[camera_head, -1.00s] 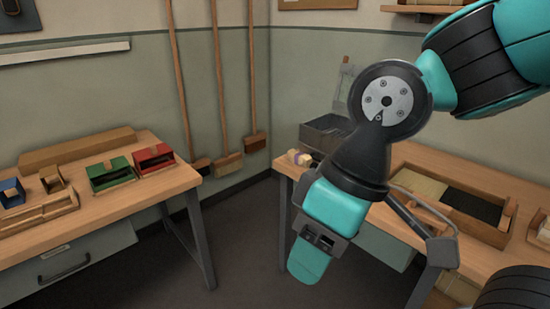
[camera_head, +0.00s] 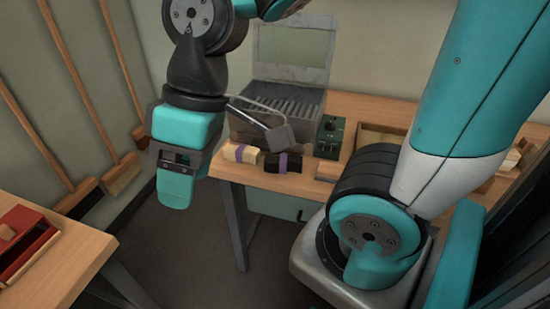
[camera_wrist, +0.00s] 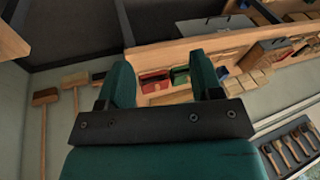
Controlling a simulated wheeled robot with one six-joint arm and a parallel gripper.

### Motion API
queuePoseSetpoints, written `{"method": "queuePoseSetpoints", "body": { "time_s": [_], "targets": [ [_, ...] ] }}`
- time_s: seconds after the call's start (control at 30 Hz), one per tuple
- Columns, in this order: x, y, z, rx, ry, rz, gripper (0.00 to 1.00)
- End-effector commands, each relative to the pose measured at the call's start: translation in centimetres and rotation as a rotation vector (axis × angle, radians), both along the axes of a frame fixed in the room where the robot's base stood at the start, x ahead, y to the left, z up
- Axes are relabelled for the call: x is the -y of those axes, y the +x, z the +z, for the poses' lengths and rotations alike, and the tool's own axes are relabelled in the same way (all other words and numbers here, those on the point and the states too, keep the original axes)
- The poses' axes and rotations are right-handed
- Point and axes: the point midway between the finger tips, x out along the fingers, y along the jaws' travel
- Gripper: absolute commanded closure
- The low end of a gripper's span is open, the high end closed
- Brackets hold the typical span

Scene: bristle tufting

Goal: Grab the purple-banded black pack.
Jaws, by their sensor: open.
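The purple-banded black pack (camera_head: 284,163) lies on the right-hand wooden bench near its front left corner, in the head view. A cream pack with a purple band (camera_head: 241,153) lies just left of it. My gripper (camera_head: 176,186) hangs in front of and left of the bench, apart from both packs. In the wrist view my gripper (camera_wrist: 162,84) has its two teal fingers spread with nothing between them. The black pack does not show in the wrist view.
A grey slotted bin (camera_head: 262,120) stands behind the packs, with a metal flap near them. A dark green box with knobs (camera_head: 329,137) stands to their right. A red box (camera_head: 22,243) sits on the left bench. Brooms (camera_head: 125,170) lean on the wall.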

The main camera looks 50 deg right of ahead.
Motion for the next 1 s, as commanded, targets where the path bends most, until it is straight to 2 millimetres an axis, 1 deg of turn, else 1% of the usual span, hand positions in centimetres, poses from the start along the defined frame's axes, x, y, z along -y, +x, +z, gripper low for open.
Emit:
{"method": "queuePoseSetpoints", "body": {
  "time_s": [0.03,0.07,0.1,0.17,0.2,0.27,0.3,0.37,0.4,0.47,0.5,0.6,0.7,0.77,0.87,1.0],
  "targets": [
    [1.5,2.0,-1.0,0.012,-0.002,-0.023,0.40],
    [2.6,3.2,-1.5,0.023,-0.003,-0.029,0.40],
    [4.3,4.9,-2.2,0.041,-0.006,-0.037,0.40],
    [7.7,7.5,-3.3,0.070,-0.012,-0.048,0.40],
    [10.3,9.0,-4.1,0.091,-0.017,-0.055,0.40],
    [14.5,10.7,-5.5,0.122,-0.027,-0.063,0.40],
    [17.6,11.5,-6.4,0.143,-0.035,-0.070,0.40],
    [22.2,12.0,-7.8,0.172,-0.050,-0.078,0.40],
    [25.1,12.1,-8.7,0.190,-0.061,-0.082,0.40],
    [29.1,11.6,-10.0,0.215,-0.077,-0.088,0.40],
    [31.5,11.1,-10.7,0.229,-0.088,-0.090,0.40],
    [36.2,9.6,-12.3,0.258,-0.111,-0.092,0.40],
    [39.0,8.3,-13.2,0.275,-0.129,-0.092,0.40],
    [39.8,7.9,-13.6,0.281,-0.134,-0.090,0.40],
    [40.1,7.9,-14.7,0.284,-0.134,-0.086,0.40],
    [39.4,8.9,-17.4,0.284,-0.133,-0.082,0.40]
  ]
}}
